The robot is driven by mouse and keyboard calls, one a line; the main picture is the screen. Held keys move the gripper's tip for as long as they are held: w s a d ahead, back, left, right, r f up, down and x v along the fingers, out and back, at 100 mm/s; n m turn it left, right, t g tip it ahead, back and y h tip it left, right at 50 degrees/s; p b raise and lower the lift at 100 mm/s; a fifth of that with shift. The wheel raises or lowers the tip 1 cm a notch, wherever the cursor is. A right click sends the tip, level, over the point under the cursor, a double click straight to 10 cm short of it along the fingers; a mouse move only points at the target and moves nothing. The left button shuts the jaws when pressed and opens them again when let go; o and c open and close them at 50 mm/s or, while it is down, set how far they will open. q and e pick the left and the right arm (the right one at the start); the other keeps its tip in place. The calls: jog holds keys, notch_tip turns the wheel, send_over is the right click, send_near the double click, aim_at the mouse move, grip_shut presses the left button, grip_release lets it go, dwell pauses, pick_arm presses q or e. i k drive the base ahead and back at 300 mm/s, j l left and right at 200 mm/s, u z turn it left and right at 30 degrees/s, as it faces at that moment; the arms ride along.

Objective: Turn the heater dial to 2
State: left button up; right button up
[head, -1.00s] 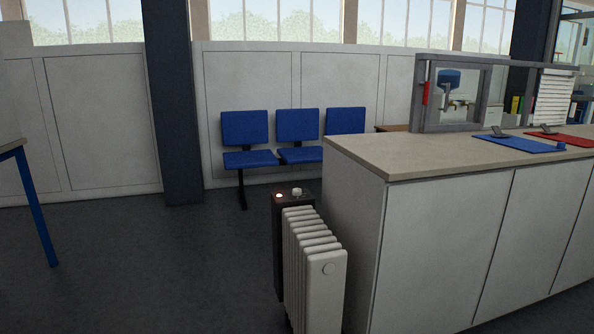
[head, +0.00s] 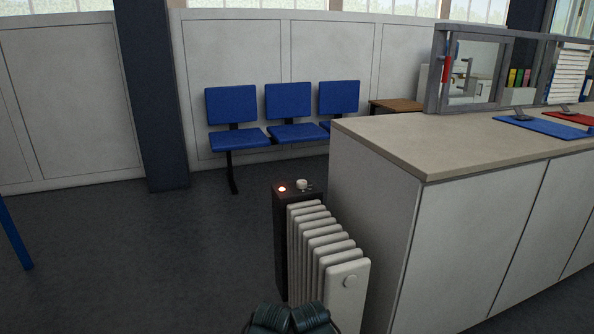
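The heater is a white ribbed radiator (head: 345,285) standing on the floor at the left end of the counter. A dark control box (head: 281,245) is at its far end. The heater dial (head: 302,184) is a small pale knob on top of the box. The dial's marks and setting are too small to read. Dark ribbed parts of my own body show at the bottom edge, in front of the heater. I cannot make out either gripper's fingers, and nothing of mine touches the dial.
The counter (head: 465,140) with white panels stands close on the heater's right. Blue chairs (head: 294,128) line the back wall beside a dark pillar (head: 153,100). A blue table leg (head: 14,235) is at the far left. The floor left of the heater is clear.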

aim_at(301, 184)
jog(key=i+j+z, duration=0.15)
jog(key=i+j, duration=0.7)
jog(key=i, duration=0.1)
